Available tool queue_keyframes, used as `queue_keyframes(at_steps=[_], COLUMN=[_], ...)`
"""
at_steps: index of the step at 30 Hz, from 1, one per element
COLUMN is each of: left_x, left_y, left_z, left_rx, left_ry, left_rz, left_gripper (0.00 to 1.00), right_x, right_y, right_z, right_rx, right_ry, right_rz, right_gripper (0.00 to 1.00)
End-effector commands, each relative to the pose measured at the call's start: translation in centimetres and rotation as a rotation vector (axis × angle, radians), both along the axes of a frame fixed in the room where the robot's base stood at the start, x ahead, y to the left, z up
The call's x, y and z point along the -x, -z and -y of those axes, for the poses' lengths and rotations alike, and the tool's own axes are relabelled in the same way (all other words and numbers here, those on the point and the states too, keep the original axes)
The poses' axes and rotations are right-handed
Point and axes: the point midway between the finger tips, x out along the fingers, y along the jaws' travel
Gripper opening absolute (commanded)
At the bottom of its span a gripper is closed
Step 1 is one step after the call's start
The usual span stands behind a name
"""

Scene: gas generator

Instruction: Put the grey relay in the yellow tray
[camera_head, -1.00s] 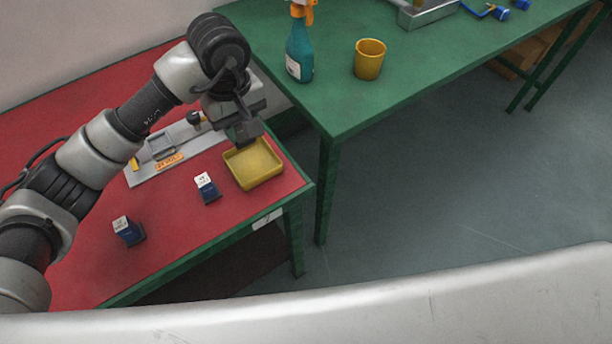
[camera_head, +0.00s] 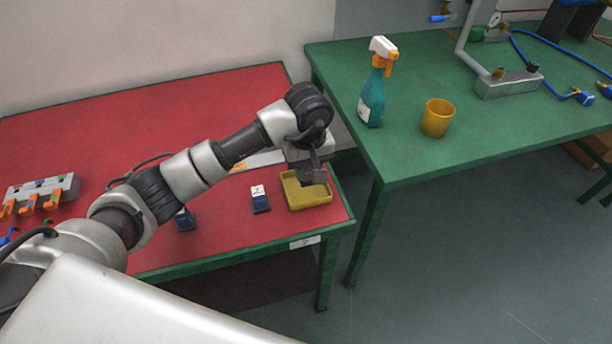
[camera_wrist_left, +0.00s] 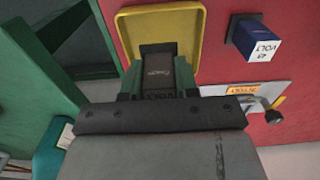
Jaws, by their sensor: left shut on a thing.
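The yellow tray (camera_head: 311,203) sits on the red table near its right end, and it also shows in the left wrist view (camera_wrist_left: 188,20). My left gripper (camera_head: 315,180) is over the tray, covering part of its inside. In the left wrist view, my left gripper (camera_wrist_left: 160,92) is shut on the dark grey relay (camera_wrist_left: 159,72), which lies between its fingers in front of the tray. Whether the relay touches the tray floor cannot be told. My right gripper is not in view.
Two blue blocks with white tops stand left of the tray: one close by (camera_head: 260,201), one farther left (camera_head: 185,221), partly behind my arm. A grey plate (camera_head: 262,160) lies behind the tray. The green table (camera_head: 420,165) holds a spray bottle (camera_head: 371,95) and a yellow cup (camera_head: 437,118).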

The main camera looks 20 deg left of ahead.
Motion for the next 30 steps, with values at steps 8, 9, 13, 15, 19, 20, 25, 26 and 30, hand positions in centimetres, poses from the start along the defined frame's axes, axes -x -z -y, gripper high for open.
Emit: queue_keyframes(at_steps=[8,9,13,15,19,20,25,26,30], left_x=[-0.2,-0.2,-0.3,-0.3,-0.3,-0.3,-0.3,-0.3,-0.3], left_y=[2.7,3.3,4.4,4.4,4.4,4.4,4.8,4.7,4.7], left_z=[-0.6,-0.5,-0.6,-0.6,-0.6,-0.6,-0.6,-0.6,-0.6], left_rx=[0.001,0.001,0.001,0.0,0.0,0.0,-0.001,-0.001,-0.001], left_ry=[0.0,0.0,0.0,0.001,0.001,0.001,0.002,0.001,0.001], left_rz=[-0.004,-0.004,-0.001,0.001,0.001,0.001,0.001,0.001,0.001], left_gripper=[0.01,0.01,0.01,0.01,0.01,0.01,0.32,0.37,0.55], right_x=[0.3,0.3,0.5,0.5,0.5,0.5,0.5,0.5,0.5], right_y=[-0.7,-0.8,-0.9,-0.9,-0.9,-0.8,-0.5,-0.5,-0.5], right_z=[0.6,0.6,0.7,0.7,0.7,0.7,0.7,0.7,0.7], right_rx=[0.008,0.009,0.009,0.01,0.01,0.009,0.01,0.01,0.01], right_ry=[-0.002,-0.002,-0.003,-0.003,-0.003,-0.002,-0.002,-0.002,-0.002], right_rz=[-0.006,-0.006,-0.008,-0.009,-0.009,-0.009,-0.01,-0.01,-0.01], right_gripper=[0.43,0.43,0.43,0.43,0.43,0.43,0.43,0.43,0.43])
